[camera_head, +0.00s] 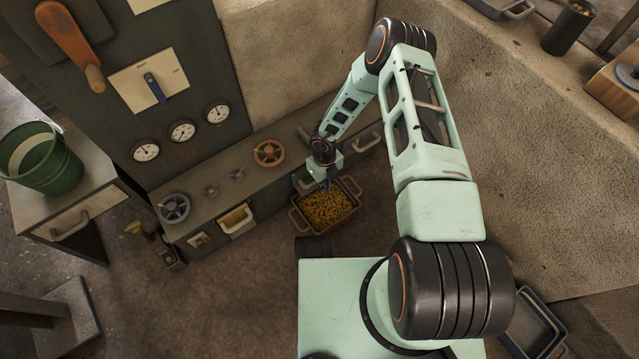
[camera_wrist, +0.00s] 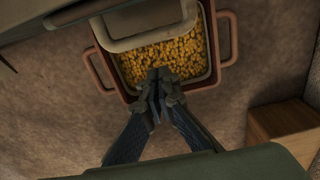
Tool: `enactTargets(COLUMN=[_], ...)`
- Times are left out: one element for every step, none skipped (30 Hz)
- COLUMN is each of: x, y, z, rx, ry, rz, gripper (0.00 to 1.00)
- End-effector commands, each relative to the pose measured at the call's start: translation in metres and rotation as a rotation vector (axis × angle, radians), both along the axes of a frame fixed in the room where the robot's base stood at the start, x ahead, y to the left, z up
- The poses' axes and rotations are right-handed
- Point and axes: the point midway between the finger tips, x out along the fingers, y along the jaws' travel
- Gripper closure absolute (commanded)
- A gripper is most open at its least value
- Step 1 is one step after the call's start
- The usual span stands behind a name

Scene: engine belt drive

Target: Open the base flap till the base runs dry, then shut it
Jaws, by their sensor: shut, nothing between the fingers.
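A red-brown tub (camera_head: 355,208) with side handles stands on the floor in front of the grey machine's low ledge and holds many yellow grains (camera_head: 326,211). In the wrist view the tub (camera_wrist: 225,75) and its grains (camera_wrist: 150,62) lie beyond my fingertips. A pale bar-like handle (camera_wrist: 150,41) on a grey front part crosses above the tub's far side; it may belong to the base flap, and I cannot tell how far that is open. My gripper (camera_wrist: 158,74) is shut and empty over the tub's near side, apart from the handle; it also shows in the head view (camera_head: 325,186).
The ledge carries a rusty handwheel (camera_head: 269,153) and a grey handwheel (camera_head: 174,208). A green bucket (camera_head: 40,160) stands on the left cabinet. A wooden block (camera_wrist: 285,132) lies right of the tub.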

Motion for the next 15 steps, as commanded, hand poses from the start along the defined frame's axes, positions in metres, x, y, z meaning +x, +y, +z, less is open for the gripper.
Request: enactTargets(x=[-0.003,-0.003,-0.003,-0.003,-0.004,-0.004,-0.005,-0.006,-0.006,-0.006,-0.007,-0.007,-0.007,-0.008,-0.008], y=[-0.007,-0.010,-0.008,-0.008,-0.008,-0.009,-0.009,-0.010,-0.010,-0.010,-0.010,-0.010,-0.010,-0.010,-0.011], z=[0.004,0.009,0.024,0.032,0.039,0.048,0.055,0.061,0.068,0.074,0.078,0.084,0.088,0.091,0.094], rx=[-0.003,-0.002,-0.001,-0.001,-0.002,-0.002,-0.003,-0.003,-0.003,-0.003,-0.003,-0.003,-0.004,-0.004,-0.004], ry=[0.003,0.002,0.000,0.000,0.001,0.001,0.002,0.002,0.002,0.003,0.003,0.003,0.004,0.004,0.004], rz=[0.000,0.001,0.002,0.002,0.001,0.000,0.000,0.000,0.000,0.000,0.001,0.001,0.001,0.001,0.001], gripper=[1.00,1.00,1.00,1.00,1.00,1.00,1.00,1.00,1.00,1.00,1.00,1.00,1.00,1.00,1.00])
